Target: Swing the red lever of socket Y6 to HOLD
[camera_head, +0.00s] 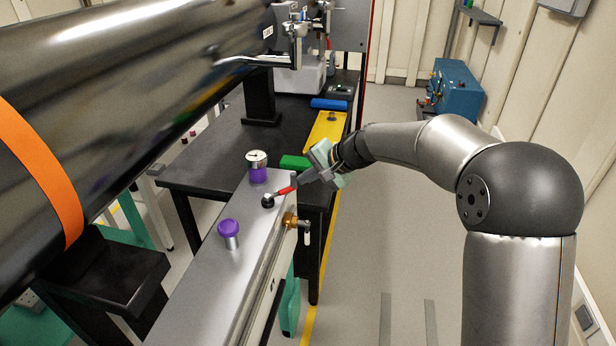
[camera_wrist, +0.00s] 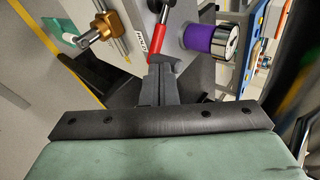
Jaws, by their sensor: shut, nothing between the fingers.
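The red lever (camera_head: 285,190) sits on a dark round pivot on top of the grey rail-like housing and points toward my gripper. In the wrist view the lever (camera_wrist: 158,42) runs down to my fingertips. My gripper (camera_head: 303,182) is shut, and its narrow fingertips (camera_wrist: 160,70) are at the lever's free end. They overlap its tip in the picture; I cannot tell whether they touch it. A small HOLD label (camera_wrist: 141,42) lies just left of the lever. No Y6 marking is readable.
A purple-based gauge (camera_head: 257,168) stands behind the lever, and a purple knob (camera_head: 229,231) in front of it. A brass fitting (camera_head: 290,221) sticks out from the housing's right side. A large metal cylinder (camera_head: 120,90) spans the upper left. The floor at right is clear.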

